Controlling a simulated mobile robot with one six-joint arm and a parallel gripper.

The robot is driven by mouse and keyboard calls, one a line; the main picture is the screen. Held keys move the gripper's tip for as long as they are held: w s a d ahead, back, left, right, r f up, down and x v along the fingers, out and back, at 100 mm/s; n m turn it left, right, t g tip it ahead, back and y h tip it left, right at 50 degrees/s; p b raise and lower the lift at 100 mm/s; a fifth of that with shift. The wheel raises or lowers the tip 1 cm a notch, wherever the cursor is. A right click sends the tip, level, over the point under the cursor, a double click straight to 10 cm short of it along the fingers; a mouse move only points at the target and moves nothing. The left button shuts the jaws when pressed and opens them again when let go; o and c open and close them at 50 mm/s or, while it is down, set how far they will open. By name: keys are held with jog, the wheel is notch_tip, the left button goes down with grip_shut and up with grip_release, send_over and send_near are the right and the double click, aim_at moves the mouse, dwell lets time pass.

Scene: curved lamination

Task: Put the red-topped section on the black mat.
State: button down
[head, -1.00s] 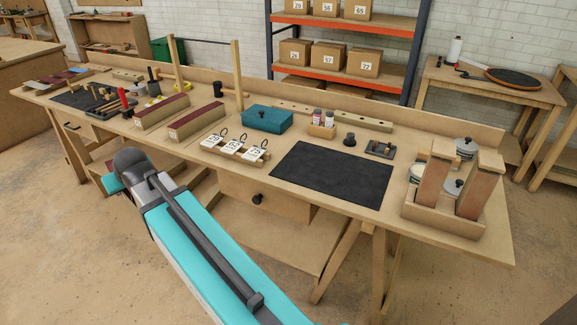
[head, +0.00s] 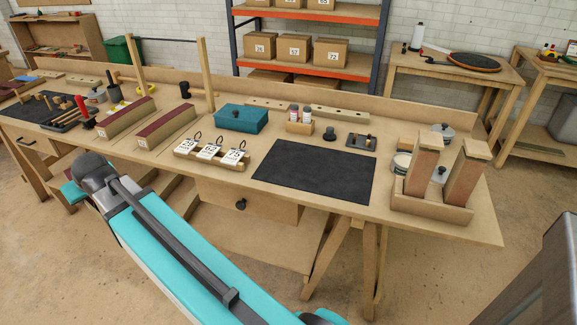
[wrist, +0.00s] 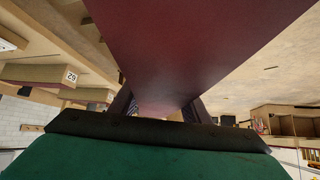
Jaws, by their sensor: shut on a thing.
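The black mat (head: 313,174) lies flat and bare on the workbench, front of centre in the head view. My gripper (wrist: 158,108) shows in the wrist view, its two dark fingers closed on a red-topped section (wrist: 185,50). The section's broad deep-red face fills the upper middle of that view; its ends and underside are hidden. In the head view, my gripper and the held piece are out of frame. Two long maroon-topped blocks (head: 163,129) lie on the bench left of the mat.
Numbered tags (head: 210,151) on a wooden holder stand just left of the mat, with a teal box (head: 242,118) behind them.

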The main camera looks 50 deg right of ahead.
jog(key=shift+a, duration=0.25)
jog(key=shift+s, duration=0.15)
jog(key=shift+s+a+f+n+y, duration=0.25)
jog(key=shift+s+f+n+y, duration=0.3)
jog(key=shift+n, duration=0.15)
jog(key=shift+s+a+f+n+y, duration=0.2)
jog(key=shift+s+f+n+y, duration=0.2)
jog(key=shift+s+n+y, duration=0.25)
jog(key=shift+s+f+n, duration=0.15)
jog(key=shift+f+n, duration=0.05)
jog(key=shift+n, duration=0.25)
jog(key=shift+s+d+f+n+g+y, duration=0.25)
jog(key=shift+s+f+n+g+y, duration=0.15)
jog(key=shift+s+n+y, duration=0.25)
jog(key=shift+m+h, duration=0.55)
jog(key=shift+m, duration=0.2)
jog(key=s+d, duration=0.9)
jog(key=d, duration=0.5)
jog(key=s+d+r, duration=0.1)
jog(key=s+d, duration=0.9)
jog(key=d, duration=0.4)
jog(key=s+d+b, duration=0.1)
jog(key=s+d, duration=0.9)
jog(key=d, duration=0.5)
jog(key=shift+s+r, duration=0.15)
jog(key=shift+r, duration=0.25)
